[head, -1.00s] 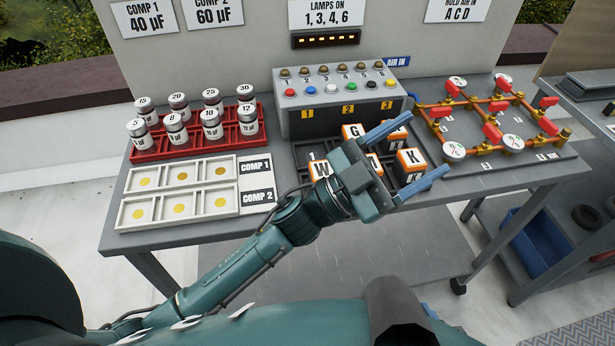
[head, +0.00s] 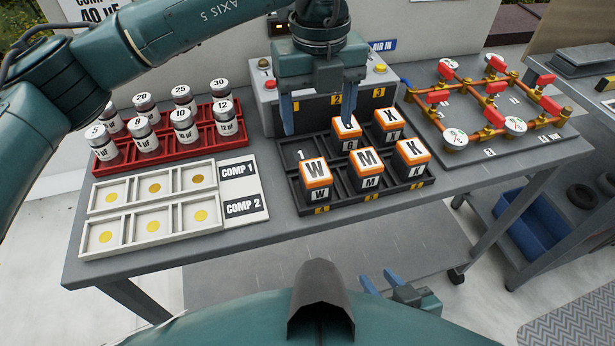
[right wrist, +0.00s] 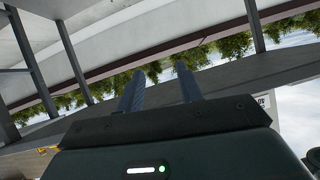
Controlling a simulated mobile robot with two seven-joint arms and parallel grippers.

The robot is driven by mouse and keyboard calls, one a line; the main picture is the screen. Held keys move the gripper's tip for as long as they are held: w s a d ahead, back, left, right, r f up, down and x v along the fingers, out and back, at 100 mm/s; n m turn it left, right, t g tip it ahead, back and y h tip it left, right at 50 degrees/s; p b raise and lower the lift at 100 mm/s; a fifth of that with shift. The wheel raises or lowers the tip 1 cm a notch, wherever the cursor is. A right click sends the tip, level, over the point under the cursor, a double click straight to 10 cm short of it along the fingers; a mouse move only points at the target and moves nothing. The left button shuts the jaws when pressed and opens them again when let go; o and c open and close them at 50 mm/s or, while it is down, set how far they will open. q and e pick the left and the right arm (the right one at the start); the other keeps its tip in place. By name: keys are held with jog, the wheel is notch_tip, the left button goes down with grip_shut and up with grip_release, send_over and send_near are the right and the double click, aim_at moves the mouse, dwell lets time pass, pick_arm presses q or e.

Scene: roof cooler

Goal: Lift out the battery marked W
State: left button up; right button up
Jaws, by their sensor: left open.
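The battery marked W (head: 316,172), an orange-and-white block with a black lower part, stands upright in the front left compartment of the dark battery tray (head: 296,204). Batteries marked M (head: 366,160), K (head: 412,152) and X (head: 389,117) stand in other compartments. Another battery (head: 345,127) in the back row has its top mark mostly hidden by my gripper. My left gripper (head: 318,122) is open and empty, pointing down over the tray's back row, behind W. My right gripper (head: 381,280) is low at the bottom; its fingers stand apart and empty in the right wrist view (right wrist: 159,85).
The back left compartment, marked 1, is empty. A red rack (head: 212,137) of capacitors and a white coin-like-disc tray (head: 128,222) stand to the left. A button panel (head: 262,95) is close behind the tray, and brass piping with red valves (head: 490,102) stands right.

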aim_at(316, 169)
pick_arm(q)
notch_tip(316, 169, down, 13)
jog(key=shift+s+r+p, duration=0.1)
jog(key=shift+s+p, duration=0.05)
jog(key=shift+p, duration=0.65)
jog(key=shift+c, duration=0.2)
jog(key=c, duration=1.2)
